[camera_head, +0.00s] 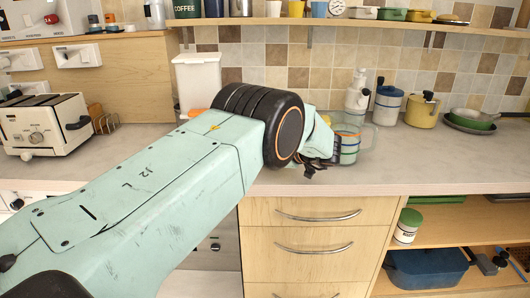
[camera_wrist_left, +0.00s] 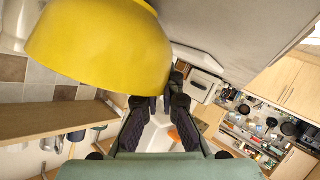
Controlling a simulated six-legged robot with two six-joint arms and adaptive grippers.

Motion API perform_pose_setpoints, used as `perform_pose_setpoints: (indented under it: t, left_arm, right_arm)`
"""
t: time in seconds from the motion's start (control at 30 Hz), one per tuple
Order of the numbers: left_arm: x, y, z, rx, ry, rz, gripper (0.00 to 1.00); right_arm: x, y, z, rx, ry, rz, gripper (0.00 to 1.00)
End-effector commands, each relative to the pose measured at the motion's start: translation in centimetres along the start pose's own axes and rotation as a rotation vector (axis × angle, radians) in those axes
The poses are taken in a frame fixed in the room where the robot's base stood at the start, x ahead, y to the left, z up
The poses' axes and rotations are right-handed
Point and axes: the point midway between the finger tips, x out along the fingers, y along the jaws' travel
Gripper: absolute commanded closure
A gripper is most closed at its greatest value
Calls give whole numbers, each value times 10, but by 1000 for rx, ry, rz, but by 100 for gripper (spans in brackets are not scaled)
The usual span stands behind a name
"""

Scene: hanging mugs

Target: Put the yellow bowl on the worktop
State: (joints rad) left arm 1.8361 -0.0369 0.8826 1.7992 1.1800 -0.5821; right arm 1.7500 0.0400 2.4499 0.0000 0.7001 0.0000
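The yellow bowl (camera_wrist_left: 100,42) fills the upper left of the left wrist view, close to the camera. Its rim runs along its lower edge in that view. My left gripper (camera_wrist_left: 162,100) has its dark fingers close together at the right end of this rim, and they appear shut on it. The worktop also shows in the left wrist view (camera_wrist_left: 235,30), behind the bowl. My right gripper is not in view.
A toaster (camera_head: 45,125) stands at the left, a white container (camera_head: 199,78) by the wall. A clear vessel with coloured bands (camera_head: 350,145), several canisters and a pan (camera_head: 470,122) stand right of the arm. A shelf (camera_head: 350,22) runs above. The front right worktop is clear.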

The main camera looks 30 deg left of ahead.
Motion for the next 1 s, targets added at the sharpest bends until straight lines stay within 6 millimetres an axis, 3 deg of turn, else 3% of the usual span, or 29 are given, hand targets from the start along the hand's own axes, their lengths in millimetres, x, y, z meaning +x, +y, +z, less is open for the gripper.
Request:
perform_pose_setpoints:
  t: [0.4,0.73,1.0]
  left_arm:
    - [2,-2,4,-2,1,1,100]
    - [2,-2,4,-1,0,0,69]
    - [2,-3,5,2,-1,-1,64]
  right_arm:
    - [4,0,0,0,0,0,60]
    - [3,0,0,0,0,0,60]
    - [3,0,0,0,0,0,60]
